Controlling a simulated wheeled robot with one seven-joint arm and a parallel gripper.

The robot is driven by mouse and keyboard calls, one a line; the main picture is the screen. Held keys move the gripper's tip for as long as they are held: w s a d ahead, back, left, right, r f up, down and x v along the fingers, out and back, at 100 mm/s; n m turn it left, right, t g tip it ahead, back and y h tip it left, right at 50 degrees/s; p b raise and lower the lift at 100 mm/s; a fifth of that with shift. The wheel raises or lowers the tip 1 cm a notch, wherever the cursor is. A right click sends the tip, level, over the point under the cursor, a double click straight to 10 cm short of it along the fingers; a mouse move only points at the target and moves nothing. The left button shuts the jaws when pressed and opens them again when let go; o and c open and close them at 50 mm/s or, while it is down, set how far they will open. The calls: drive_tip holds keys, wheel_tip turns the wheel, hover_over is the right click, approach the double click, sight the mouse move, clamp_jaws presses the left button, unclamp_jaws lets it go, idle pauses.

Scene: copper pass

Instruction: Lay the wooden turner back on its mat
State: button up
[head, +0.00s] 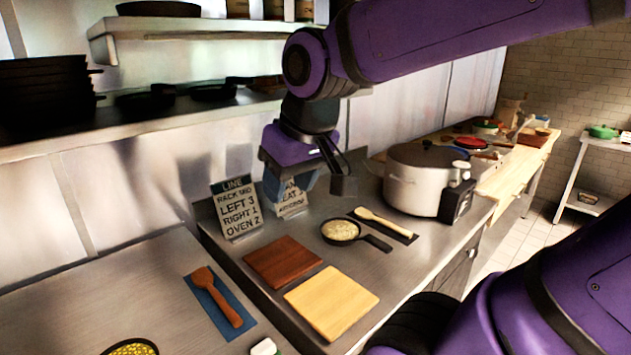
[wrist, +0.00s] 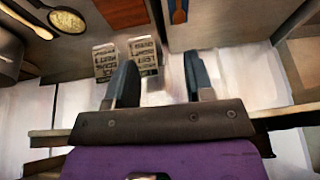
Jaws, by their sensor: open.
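A reddish-brown wooden turner (head: 218,297) lies on a blue mat (head: 241,320) on the left counter. The turner also shows at the top of the wrist view (wrist: 179,10). A pale wooden utensil (head: 385,221) lies on a dark mat (head: 408,236) beside a small pan; it also shows in the wrist view (wrist: 27,20). I cannot tell which utensil the task names. My gripper (head: 308,181) is open and empty, above the back of the middle counter near the signs, apart from both utensils. Its two fingers show apart in the wrist view (wrist: 160,85).
Two lettered signs (head: 236,210) stand near the wall. A small pan (head: 341,230), a dark red board (head: 283,262) and a pale board (head: 331,301) lie on the middle counter. A large pot (head: 415,185) stands to the right. A shelf (head: 160,128) runs along the wall.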

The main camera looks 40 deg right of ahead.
drive_tip(key=shift+t, duration=0.5)
drive_tip(key=s, duration=0.3)
drive_tip(key=s+r, duration=0.1)
drive_tip(key=s, duration=0.1)
drive_tip(key=shift+d+r, duration=0.1)
drive_tip(key=shift+d, duration=0.3)
